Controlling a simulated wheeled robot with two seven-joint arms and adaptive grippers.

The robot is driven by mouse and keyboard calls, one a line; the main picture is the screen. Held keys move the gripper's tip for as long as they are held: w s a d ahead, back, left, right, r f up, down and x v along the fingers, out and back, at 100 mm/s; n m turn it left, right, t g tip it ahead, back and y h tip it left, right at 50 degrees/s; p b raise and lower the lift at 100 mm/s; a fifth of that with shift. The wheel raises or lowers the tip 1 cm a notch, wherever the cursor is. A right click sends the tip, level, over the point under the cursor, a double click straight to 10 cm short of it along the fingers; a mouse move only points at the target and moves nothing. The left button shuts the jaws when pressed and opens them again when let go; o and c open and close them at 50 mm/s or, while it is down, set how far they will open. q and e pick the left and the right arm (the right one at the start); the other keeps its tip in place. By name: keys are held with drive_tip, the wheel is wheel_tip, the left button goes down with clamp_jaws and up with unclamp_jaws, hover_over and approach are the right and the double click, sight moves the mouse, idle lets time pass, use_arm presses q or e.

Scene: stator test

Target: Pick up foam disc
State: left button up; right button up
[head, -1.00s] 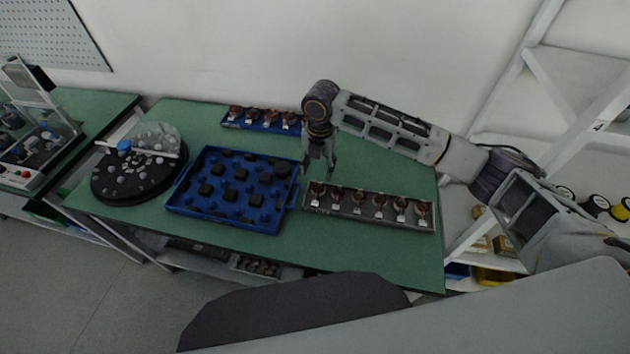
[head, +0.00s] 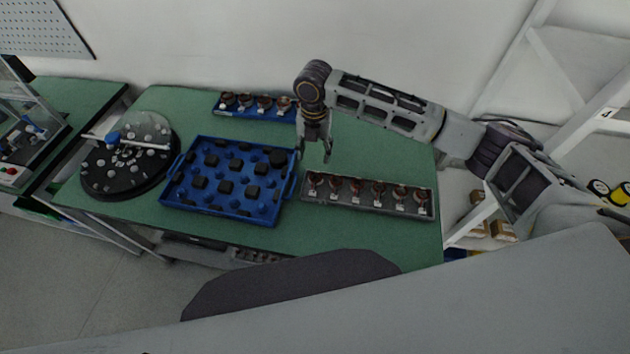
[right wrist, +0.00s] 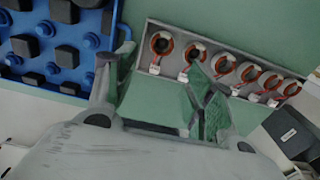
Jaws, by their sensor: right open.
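My right gripper (head: 314,155) points down just right of the tray's right side, above the table. Its jaws are open and empty, and in the right wrist view (right wrist: 155,78) green table shows between the fingers. My left gripper is not in view.
A blue rack (head: 232,111) with similar parts is at the back. A round black turntable (head: 105,185) stands at the left. Green table (head: 380,160) is clear behind the grey rack.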

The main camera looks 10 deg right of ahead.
hover_over(316, 179)
drive_tip(key=shift+s+a+f+p, duration=0.1)
drive_tip(key=shift+a+f+p, duration=0.05)
drive_tip(key=shift+f, duration=1.7)
drive_tip(key=shift+s+a+f+p, duration=0.1)
drive_tip(key=shift+a+f+p, duration=0.05)
drive_tip(key=shift+f, duration=1.65)
drive_tip(key=shift+f, duration=0.1)
drive_tip(key=shift+d+f, duration=0.15)
drive_tip(key=shift+f, duration=0.4)
drive_tip(key=shift+w+d+f+p, duration=0.1)
drive_tip(key=shift+f+p, duration=0.5)
drive_tip(key=shift+f, duration=1.35)
drive_tip(key=shift+c, duration=0.3)
drive_tip(key=c, duration=0.8)
drive_tip(key=shift+r, duration=0.1)
drive_tip(key=shift+r+b, duration=0.65)
drive_tip(key=shift+r, duration=4.3)
